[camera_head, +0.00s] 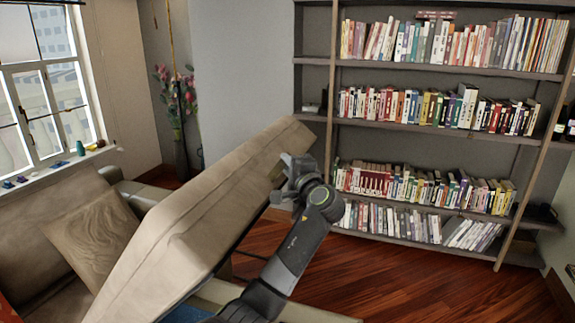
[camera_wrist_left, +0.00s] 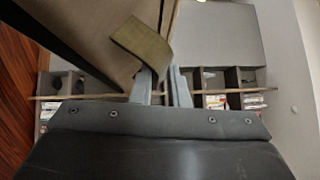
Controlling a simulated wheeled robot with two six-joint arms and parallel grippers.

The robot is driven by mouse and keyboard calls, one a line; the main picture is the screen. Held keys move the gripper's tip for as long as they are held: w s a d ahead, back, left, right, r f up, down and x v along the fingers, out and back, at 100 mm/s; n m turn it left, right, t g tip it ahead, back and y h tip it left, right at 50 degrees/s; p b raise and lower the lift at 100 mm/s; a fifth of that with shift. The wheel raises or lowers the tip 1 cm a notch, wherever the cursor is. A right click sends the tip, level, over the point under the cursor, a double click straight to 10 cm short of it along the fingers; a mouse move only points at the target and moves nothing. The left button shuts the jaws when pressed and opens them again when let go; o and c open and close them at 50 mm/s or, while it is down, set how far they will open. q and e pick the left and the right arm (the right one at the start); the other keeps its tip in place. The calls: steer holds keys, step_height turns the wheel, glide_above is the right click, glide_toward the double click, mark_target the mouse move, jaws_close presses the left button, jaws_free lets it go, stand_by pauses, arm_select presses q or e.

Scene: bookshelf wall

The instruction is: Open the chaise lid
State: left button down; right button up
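The chaise lid (camera_head: 205,215), a long beige cushion panel, is raised and steeply tilted in the head view, with a dark gap under its right side. My left gripper (camera_head: 292,172) is at the lid's upper right edge. In the left wrist view, an olive pull strap (camera_wrist_left: 140,45) hangs from the lid's beige underside (camera_wrist_left: 95,30). Its curled lower end reaches between the fingertips of my left gripper (camera_wrist_left: 162,80). The fingers are close together on it, though the contact is partly hidden. My right gripper is not in view.
A beige sofa with a cushion (camera_head: 90,235) is at the left, below a window. A bookshelf (camera_head: 425,130) stands at the right behind my arm. Bare wooden floor (camera_head: 400,280) lies between. A flower vase (camera_head: 181,155) stands in the back corner.

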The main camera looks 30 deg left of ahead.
arm_select(q)
steer(key=w+d+f+b, duration=0.2)
steer(key=d+f+b, duration=0.6)
steer(key=f+b, duration=0.1)
steer(key=shift+d+f, duration=0.2)
steer(key=shift+f, duration=0.4)
steer(key=c, duration=1.7)
jaws_free()
steer(key=shift+a, duration=0.15)
steer(key=shift+s, duration=0.1)
